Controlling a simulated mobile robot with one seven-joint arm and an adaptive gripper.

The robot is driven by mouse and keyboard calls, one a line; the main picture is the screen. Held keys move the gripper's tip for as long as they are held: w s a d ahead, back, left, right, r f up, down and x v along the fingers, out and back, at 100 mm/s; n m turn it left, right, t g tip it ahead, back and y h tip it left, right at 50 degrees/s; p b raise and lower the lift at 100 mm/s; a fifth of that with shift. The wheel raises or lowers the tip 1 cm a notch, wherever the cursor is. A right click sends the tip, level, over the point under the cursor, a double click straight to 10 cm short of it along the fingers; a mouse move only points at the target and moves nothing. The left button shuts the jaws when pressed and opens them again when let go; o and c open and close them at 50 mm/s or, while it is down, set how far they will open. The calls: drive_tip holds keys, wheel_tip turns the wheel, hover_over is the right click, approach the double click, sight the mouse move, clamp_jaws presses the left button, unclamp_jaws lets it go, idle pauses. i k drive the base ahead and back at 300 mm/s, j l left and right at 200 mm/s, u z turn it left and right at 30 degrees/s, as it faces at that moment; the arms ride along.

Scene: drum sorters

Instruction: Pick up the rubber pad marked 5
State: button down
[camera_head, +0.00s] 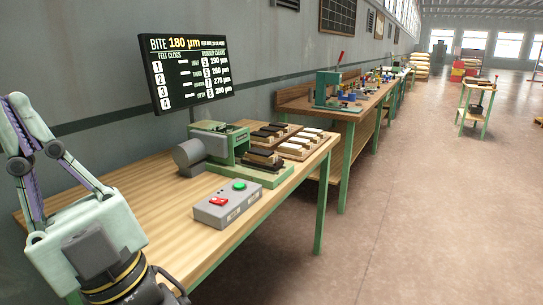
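The pad marked 5 cannot be singled out, as no number on the blocks is legible. Several dark-topped blocks (266,133) and several light-topped blocks (303,141) lie in rows on wooden trays behind the green machine (222,147). Another dark-topped block (263,157) sits at the machine's right end. My gripper (14,99) is at the left edge, raised in front of the bench and well apart from the blocks. Its fingers run close together toward their tips, and whether they touch is unclear. I see nothing held in it.
A grey control box (227,206) with green and red buttons stands at the front of the wooden bench (140,190). A wall board (188,70) lists felt and rubber numbers with thicknesses. Another cluttered bench (350,100) stands beyond.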

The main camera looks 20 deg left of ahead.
sight(264, 156)
drive_tip(key=i+j+u, duration=0.25)
drive_tip(key=i, duration=0.6)
drive_tip(key=i+l+u, duration=0.25)
drive_tip(key=i, duration=0.55)
drive_tip(key=j, duration=0.1)
